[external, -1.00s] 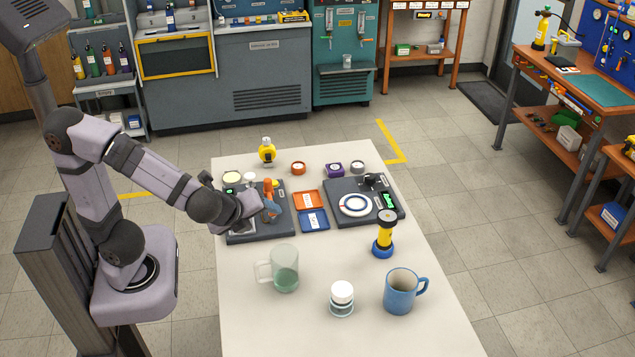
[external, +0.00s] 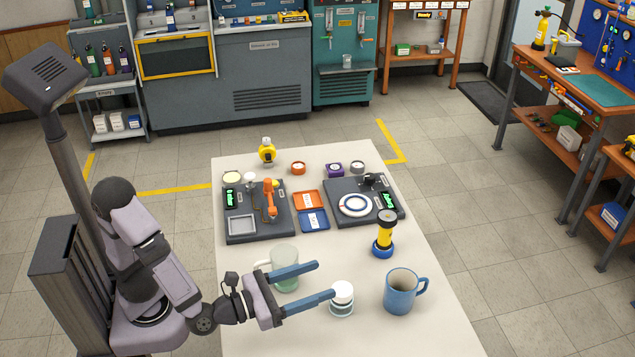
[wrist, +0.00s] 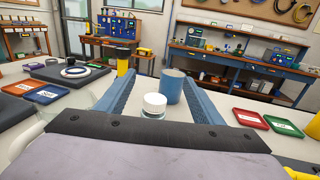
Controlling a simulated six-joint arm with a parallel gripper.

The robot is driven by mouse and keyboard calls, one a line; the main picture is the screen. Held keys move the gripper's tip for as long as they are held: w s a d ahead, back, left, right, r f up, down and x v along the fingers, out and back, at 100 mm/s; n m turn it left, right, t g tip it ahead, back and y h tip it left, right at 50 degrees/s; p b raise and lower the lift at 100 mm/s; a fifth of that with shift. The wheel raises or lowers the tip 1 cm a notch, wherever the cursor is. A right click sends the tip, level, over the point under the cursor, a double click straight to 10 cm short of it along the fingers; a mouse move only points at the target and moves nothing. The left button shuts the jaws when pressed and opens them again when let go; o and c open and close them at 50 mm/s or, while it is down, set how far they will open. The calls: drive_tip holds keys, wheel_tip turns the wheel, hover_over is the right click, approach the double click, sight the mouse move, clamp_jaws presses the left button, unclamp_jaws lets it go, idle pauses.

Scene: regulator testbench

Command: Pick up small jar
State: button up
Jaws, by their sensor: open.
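The small jar (external: 342,297) is a clear glass body with a white lid, standing upright near the front of the white table. My gripper (external: 326,280) is open, with its two long blue fingers reaching right toward the jar. In the external view one fingertip appears just beside the lid. In the wrist view the jar (wrist: 154,106) shows between the two spread fingers, with its lid uppermost. I cannot tell whether a finger touches it.
A blue mug (external: 400,292) stands just right of the jar. A pale green glass mug (external: 285,265) is partly behind my gripper. A yellow and black flashlight (external: 384,236) stands farther back. Two dark test panels and trays occupy the table's far half.

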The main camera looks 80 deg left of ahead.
approach(341, 290)
drive_tip(key=w, duration=0.1)
drive_tip(key=w+f, duration=0.1)
drive_tip(key=shift+w+a+f, duration=0.25)
drive_tip(key=shift+w+a, duration=0.1)
drive_tip(key=shift+w, duration=0.05)
drive_tip(key=shift+p+x, duration=0.7)
drive_tip(key=shift+x, duration=3)
drive_tip(key=shift+r, duration=0.1)
drive_tip(key=shift+c, duration=0.6)
drive_tip(key=c, duration=1.1)
